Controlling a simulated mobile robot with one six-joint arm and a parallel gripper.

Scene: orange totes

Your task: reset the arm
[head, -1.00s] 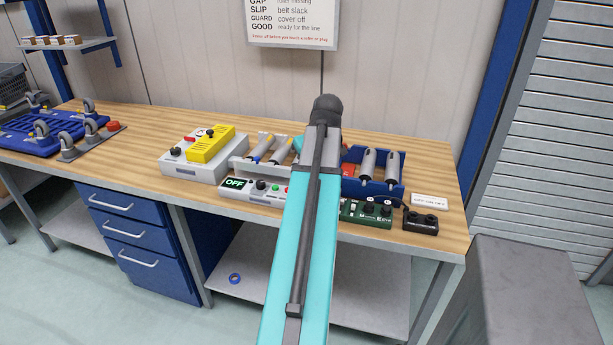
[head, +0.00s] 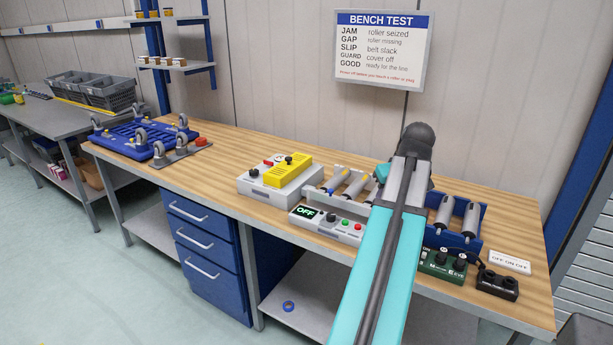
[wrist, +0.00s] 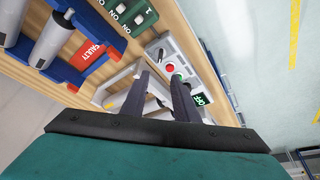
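My teal arm reaches forward over the wooden bench (head: 225,145) in the head view and hides my gripper there. In the wrist view my gripper (wrist: 160,80) has its two dark fingers apart with nothing held between them. Beyond the fingers is the control box with the "OFF" display, red button and green button; this control box (head: 325,226) stands at the bench's front edge. A roller frame (head: 350,182) stands just behind it, partly hidden by my arm. My gripper is above this area; I cannot tell its exact height.
A grey box with a yellow cover (head: 265,190) is left. A sign (head: 381,50) hangs behind.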

